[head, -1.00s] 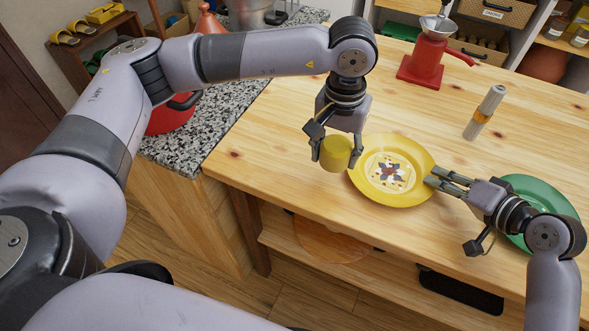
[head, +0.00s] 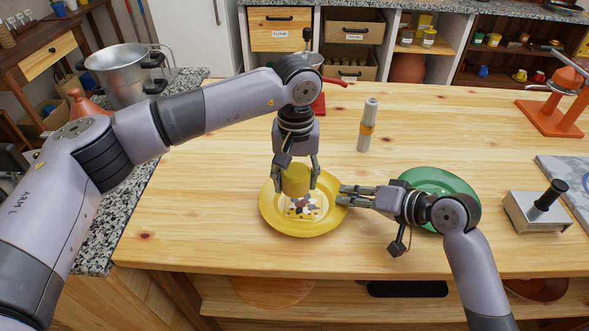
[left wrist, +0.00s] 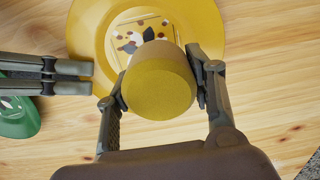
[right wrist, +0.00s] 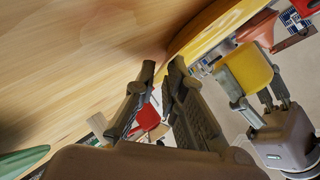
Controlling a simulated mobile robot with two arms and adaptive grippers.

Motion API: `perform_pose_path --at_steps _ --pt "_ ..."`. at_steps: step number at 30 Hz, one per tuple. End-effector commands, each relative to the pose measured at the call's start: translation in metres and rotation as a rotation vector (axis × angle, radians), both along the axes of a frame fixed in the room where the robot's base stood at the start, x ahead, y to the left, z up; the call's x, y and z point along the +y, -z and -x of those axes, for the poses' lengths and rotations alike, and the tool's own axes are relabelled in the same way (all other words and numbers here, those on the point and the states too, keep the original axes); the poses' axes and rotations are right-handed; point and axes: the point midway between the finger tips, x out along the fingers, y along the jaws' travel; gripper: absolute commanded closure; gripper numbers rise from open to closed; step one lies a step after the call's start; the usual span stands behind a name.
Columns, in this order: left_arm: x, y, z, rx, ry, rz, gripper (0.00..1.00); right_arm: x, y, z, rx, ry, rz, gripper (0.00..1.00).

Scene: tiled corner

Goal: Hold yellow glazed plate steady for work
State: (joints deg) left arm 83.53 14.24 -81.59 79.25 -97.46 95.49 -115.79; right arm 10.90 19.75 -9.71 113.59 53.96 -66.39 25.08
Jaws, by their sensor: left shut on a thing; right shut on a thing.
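The yellow glazed plate (head: 270,220) lies on the wooden table, with a pale square and a dark, speckled pattern at its centre. My right gripper (head: 343,195) is shut on its right rim, coming in low from the right. The plate's edge also shows beside the fingertips in the right wrist view (right wrist: 205,30). My left gripper (head: 296,186) points down over the plate, shut on a yellow cylinder (left wrist: 158,85). The cylinder hides part of the pattern. I cannot tell whether it touches the plate.
A green plate (head: 445,184) lies right of the yellow one, partly behind my right gripper. A metal box with a black knob (head: 538,212) and an orange stand (head: 552,115) are at right. The table's front left is clear.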

Motion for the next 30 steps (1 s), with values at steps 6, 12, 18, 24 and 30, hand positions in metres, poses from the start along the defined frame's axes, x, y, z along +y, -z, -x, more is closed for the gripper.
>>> perform_pose_path --at_steps 6,12,18,24,30 --pt "0.001 0.021 0.0 0.001 -0.001 -0.001 0.73 -0.001 0.003 0.001 0.004 -0.001 0.008 1.0" --pt "0.0 0.042 0.001 0.003 -0.001 -0.001 0.73 -0.001 0.003 0.001 0.004 -0.002 0.007 1.0" --pt "-0.018 0.047 0.003 0.0 0.003 0.002 0.77 -0.001 0.003 0.001 0.004 -0.002 0.007 1.0" --pt "-0.035 0.048 0.005 0.001 0.001 0.0 0.77 -0.001 0.003 0.001 0.004 -0.002 0.006 1.0" --pt "-0.019 0.048 0.002 0.001 -0.003 0.0 0.77 -0.001 0.003 0.001 0.003 -0.001 0.007 1.0"
